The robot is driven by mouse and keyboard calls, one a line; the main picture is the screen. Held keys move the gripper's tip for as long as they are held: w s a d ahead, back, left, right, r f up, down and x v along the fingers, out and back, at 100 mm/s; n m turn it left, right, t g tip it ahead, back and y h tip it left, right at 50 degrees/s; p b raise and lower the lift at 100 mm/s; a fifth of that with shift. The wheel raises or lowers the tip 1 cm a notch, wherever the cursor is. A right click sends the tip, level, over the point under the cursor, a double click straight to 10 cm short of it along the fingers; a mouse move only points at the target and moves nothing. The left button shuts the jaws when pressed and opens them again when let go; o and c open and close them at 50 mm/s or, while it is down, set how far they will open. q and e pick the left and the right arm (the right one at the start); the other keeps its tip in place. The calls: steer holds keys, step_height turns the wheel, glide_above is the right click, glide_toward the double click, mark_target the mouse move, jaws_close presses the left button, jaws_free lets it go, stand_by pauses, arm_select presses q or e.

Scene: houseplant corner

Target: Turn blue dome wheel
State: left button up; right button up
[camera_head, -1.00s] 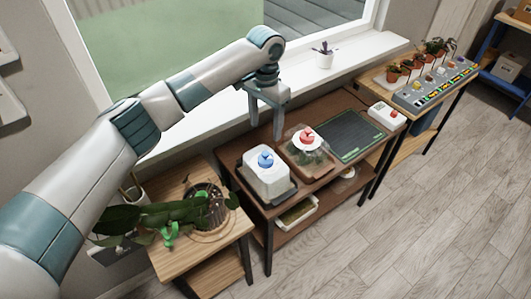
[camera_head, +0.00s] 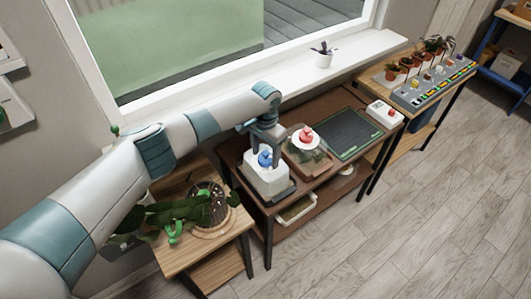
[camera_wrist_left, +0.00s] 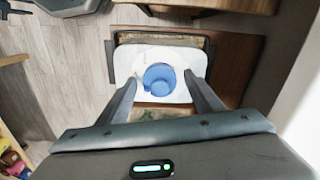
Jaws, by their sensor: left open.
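The blue dome wheel (camera_head: 265,158) sits on top of a white dome (camera_head: 268,182), which stands in a dark tray on the brown middle table. In the left wrist view the blue wheel (camera_wrist_left: 159,79) shows round with a raised grip, centred on the white dome top (camera_wrist_left: 185,60). My left gripper (camera_head: 265,152) is open right above the wheel. In the left wrist view its two fingers (camera_wrist_left: 160,88) point down on either side of the wheel, with a gap on each side. In the head view a finger partly hides the wheel. My right gripper is in neither view.
A clear dome with a red wheel (camera_head: 306,135) stands right beside the white one. A dark green mat (camera_head: 349,134) and a white box with a red knob (camera_head: 385,114) lie further right. A plant (camera_head: 190,212) stands on the left wooden table. The window sill (camera_head: 290,92) runs behind.

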arm_select(q)
steer(key=shift+c, duration=0.7)
steer(key=c, duration=0.9)
steer(key=shift+c, duration=0.2)
